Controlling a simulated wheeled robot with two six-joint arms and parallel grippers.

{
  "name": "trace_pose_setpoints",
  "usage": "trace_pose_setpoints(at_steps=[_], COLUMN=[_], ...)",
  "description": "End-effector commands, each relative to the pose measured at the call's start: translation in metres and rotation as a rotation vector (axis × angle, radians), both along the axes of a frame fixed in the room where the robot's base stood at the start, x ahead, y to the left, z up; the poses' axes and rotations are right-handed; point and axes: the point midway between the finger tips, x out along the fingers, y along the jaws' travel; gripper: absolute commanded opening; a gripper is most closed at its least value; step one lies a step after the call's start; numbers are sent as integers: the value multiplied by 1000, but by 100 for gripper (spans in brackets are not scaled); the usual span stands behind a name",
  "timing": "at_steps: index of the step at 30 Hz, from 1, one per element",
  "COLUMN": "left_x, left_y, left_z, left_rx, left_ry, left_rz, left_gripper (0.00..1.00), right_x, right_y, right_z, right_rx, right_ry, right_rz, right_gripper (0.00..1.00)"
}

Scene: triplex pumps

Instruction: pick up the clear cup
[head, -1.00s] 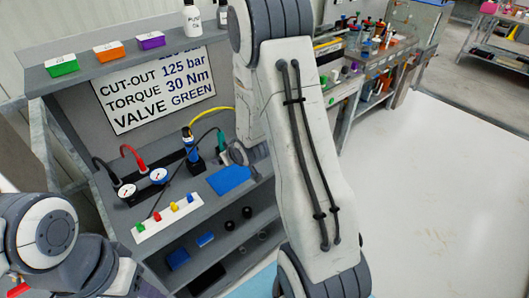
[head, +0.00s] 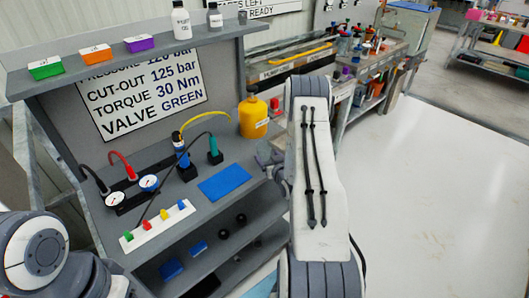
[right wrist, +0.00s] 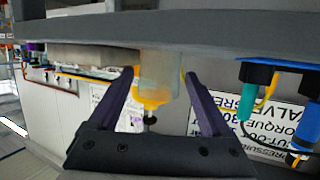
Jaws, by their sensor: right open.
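The clear cup (right wrist: 160,66) shows in the right wrist view, which looks upside down. It stands on the grey bench (right wrist: 230,38), with a yellow jug (right wrist: 152,98) showing behind and through it. My right gripper (right wrist: 160,74) is open, its two purple-dark fingers on either side of the cup with visible gaps; how deep the cup sits between them is hard to tell. In the head view, part of my right gripper (head: 269,158) shows at the bench's right end, mostly behind my arm, and I cannot make out the cup there. My left gripper is out of view.
The yellow jug (head: 253,118) stands at the bench's back right. A blue mat (head: 224,183) lies left of my right gripper.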

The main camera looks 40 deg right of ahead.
Motion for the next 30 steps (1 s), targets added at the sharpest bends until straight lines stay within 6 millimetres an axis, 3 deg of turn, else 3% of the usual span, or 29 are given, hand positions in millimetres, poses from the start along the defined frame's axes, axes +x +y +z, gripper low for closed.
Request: trace_pose_setpoints(at_steps=[9,17,18,23,30], left_x=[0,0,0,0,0], left_y=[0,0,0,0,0], left_z=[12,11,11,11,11], left_rx=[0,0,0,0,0], left_ry=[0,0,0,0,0], left_rz=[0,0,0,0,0], left_gripper=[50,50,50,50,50], right_x=[37,40,40,40,40], right_y=[-12,-13,-13,-13,-13], right_z=[-13,-15,-15,-14,-14], right_rx=[-1,0,0,0,0], right_ry=[0,1,1,1,0], right_rz=[1,0,0,0,0], right_gripper=[82,82,79,17,14])
